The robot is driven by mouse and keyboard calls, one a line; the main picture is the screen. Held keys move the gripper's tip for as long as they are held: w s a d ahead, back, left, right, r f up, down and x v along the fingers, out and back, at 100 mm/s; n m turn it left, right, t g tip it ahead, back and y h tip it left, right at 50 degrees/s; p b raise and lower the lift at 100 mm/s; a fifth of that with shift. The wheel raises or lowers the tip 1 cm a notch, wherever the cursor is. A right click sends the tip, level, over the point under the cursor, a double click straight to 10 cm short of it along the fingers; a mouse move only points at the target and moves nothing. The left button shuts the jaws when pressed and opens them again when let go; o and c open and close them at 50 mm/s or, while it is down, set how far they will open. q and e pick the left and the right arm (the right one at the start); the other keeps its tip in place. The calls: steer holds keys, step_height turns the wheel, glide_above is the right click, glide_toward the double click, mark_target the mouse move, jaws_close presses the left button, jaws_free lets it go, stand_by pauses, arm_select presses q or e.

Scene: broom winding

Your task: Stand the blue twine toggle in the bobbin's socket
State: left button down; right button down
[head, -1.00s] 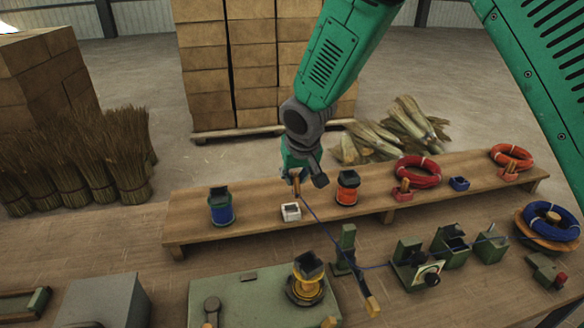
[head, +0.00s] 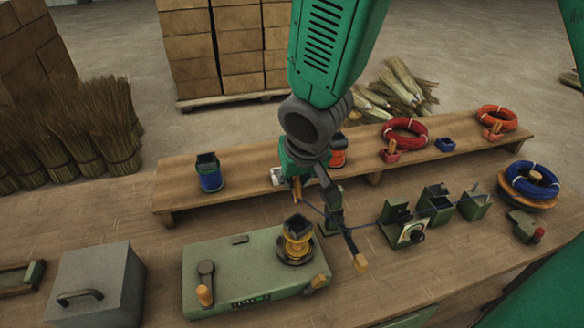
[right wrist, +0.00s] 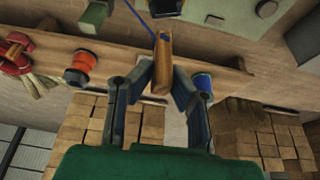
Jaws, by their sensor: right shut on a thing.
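My right gripper (head: 302,182) is shut on the wooden blue twine toggle (head: 296,188), in the air in front of the raised shelf. In the right wrist view the toggle (right wrist: 163,52) stands out from between the two fingers (right wrist: 165,85), with blue twine at its end. The bobbin (head: 297,246) is yellow with a dark square socket (head: 297,225) on top, and sits on the green winder (head: 225,278). The toggle is above and behind the socket, apart from it. The blue twine runs right past a green post (head: 331,213). My left gripper is not in view.
On the shelf (head: 240,182) stand a blue spool (head: 209,174), an orange spool (head: 339,156), a white block (head: 277,176) partly hidden by my gripper, and red coils. A green post with an arm, a dial unit (head: 404,228) and a blue coil (head: 531,181) are to the right.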

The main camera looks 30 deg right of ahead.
mark_target(298, 201)
steer(key=shift+d+f, duration=0.1)
steer(key=shift+f, duration=0.05)
steer(key=shift+f, duration=0.15)
steer(key=shift+d+f+b, duration=0.1)
steer(key=shift+f+b, duration=1.85)
steer(key=shift+f, duration=0.6)
steer(key=shift+f+b, duration=0.3)
steer(key=shift+f, duration=0.35)
